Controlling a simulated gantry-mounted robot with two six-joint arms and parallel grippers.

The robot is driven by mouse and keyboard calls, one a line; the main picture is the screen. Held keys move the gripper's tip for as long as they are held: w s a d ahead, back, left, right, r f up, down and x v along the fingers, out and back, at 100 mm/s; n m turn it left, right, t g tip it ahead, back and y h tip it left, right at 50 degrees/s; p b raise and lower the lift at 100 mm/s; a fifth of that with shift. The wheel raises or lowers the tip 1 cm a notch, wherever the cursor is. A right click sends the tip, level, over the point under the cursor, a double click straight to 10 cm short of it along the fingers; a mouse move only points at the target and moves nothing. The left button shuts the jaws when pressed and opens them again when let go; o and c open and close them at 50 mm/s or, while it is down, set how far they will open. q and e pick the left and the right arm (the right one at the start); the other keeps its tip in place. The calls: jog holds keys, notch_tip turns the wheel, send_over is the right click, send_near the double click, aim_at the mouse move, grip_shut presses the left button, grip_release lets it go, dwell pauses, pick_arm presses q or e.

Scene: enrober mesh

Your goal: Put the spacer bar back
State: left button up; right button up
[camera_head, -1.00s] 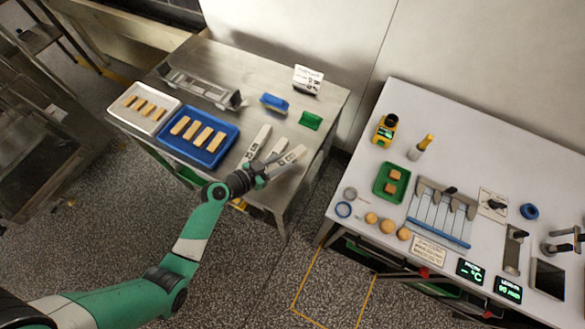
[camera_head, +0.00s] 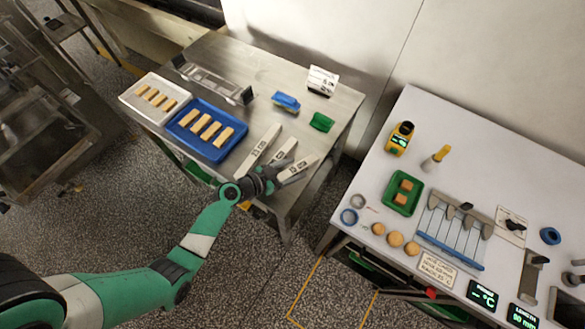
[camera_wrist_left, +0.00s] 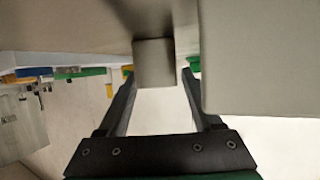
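Three pale spacer bars with dark printed labels lie side by side at the front right of the steel table. The left bar (camera_head: 262,151), the middle bar (camera_head: 284,154) and the right bar (camera_head: 299,168) show in the head view. My left gripper (camera_head: 280,174) is at their near ends and covers part of them. Which bar this is, I cannot tell for certain. My right gripper is out of view.
A blue tray (camera_head: 184,141) and a white tray (camera_head: 133,104), both with bars of food, lie left of the spacer bars. A metal rack (camera_head: 215,82), blue block (camera_head: 286,101), green block (camera_head: 321,122) and sign (camera_head: 322,80) stand behind. A white bench (camera_head: 455,130) is at right.

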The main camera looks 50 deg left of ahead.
pick_arm(q)
jog(key=shift+r+p, duration=0.35)
jog(key=shift+p, duration=0.05)
jog(key=p+v, duration=0.1)
jog(key=v, duration=1.1)
jog(key=shift+f, duration=0.15)
